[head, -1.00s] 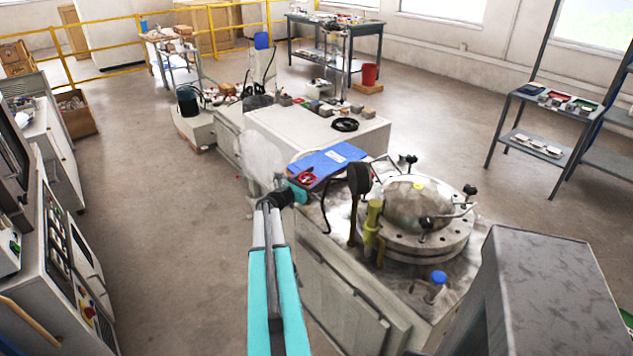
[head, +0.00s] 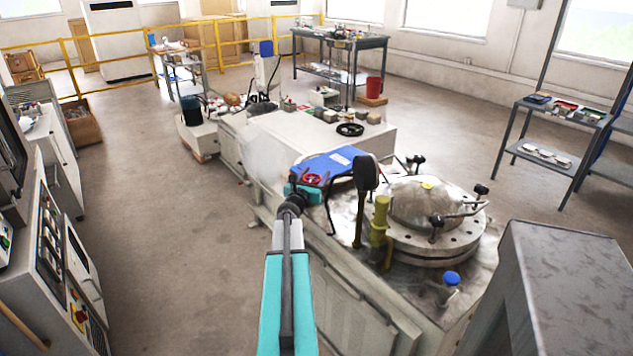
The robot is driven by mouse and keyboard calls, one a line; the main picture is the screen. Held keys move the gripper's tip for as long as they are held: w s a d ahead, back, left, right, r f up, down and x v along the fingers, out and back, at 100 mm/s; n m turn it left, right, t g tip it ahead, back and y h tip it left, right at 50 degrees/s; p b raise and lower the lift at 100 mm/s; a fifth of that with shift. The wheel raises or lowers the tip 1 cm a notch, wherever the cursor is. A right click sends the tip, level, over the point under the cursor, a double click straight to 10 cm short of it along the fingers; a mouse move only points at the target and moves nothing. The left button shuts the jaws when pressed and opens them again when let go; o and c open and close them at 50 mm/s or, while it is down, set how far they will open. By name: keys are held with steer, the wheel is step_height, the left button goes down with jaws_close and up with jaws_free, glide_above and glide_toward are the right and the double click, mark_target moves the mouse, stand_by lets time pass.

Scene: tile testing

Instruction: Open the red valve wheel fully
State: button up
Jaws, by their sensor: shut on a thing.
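The red valve wheel (head: 312,179) is small in the head view, near the front edge of a blue panel (head: 335,162) on the pale bench. My arm reaches up from the bottom middle, and its teal end with my gripper (head: 308,186) is right at the wheel's near side. My gripper is shut on the wheel. The fingers are too small and partly hidden behind the wrist to show exactly where they hold the rim. How far the wheel is turned cannot be told.
Right of the wheel stand a dark upright lever (head: 365,178), a yellow valve post (head: 380,222) and a round domed metal vessel (head: 425,215). A blue-capped fitting (head: 451,280) is nearer. A grey box (head: 560,290) fills the lower right. The floor left of the bench is clear.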

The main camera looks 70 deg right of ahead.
mark_target(307, 175)
steer(key=shift+w+n+t+b, duration=0.2)
steer(key=shift+n+t+b, duration=0.65)
steer(key=shift+b, duration=1.3)
steer(key=shift+w+n+t+b, duration=0.2)
steer(key=shift+n+t+b, duration=0.25)
steer(key=shift+t+b, duration=1.2)
steer(key=n+t+y+b, duration=0.1)
steer(key=b, duration=0.4)
steer(key=n+t+b, duration=0.1)
steer(key=b, duration=0.3)
steer(key=shift+w+a+f+n+t+y+b, duration=0.15)
steer(key=shift+w+n+t+y+b, duration=0.15)
steer(key=shift+w+t+y+b, duration=0.1)
steer(key=n+t+b, duration=0.1)
steer(key=t+y+b, duration=0.1)
steer(key=b, duration=0.1)
steer(key=shift+w+a+n+t, duration=0.15)
steer(key=shift+w+n+t, duration=0.15)
steer(key=shift+n, duration=0.1)
steer(key=shift+w+a+n+t+y+b, duration=0.15)
steer(key=shift+n+t+y+b, duration=0.25)
steer(key=shift+t+y+b, duration=0.15)
steer(key=shift+w+a+n+t+y, duration=0.15)
steer(key=shift+a+n+t+y, duration=0.05)
steer(key=shift+n+t+y, duration=0.2)
steer(key=o, duration=1)
steer(key=shift+o, duration=0.2)
steer(key=p+v, duration=0.2)
steer(key=v, duration=1.2)
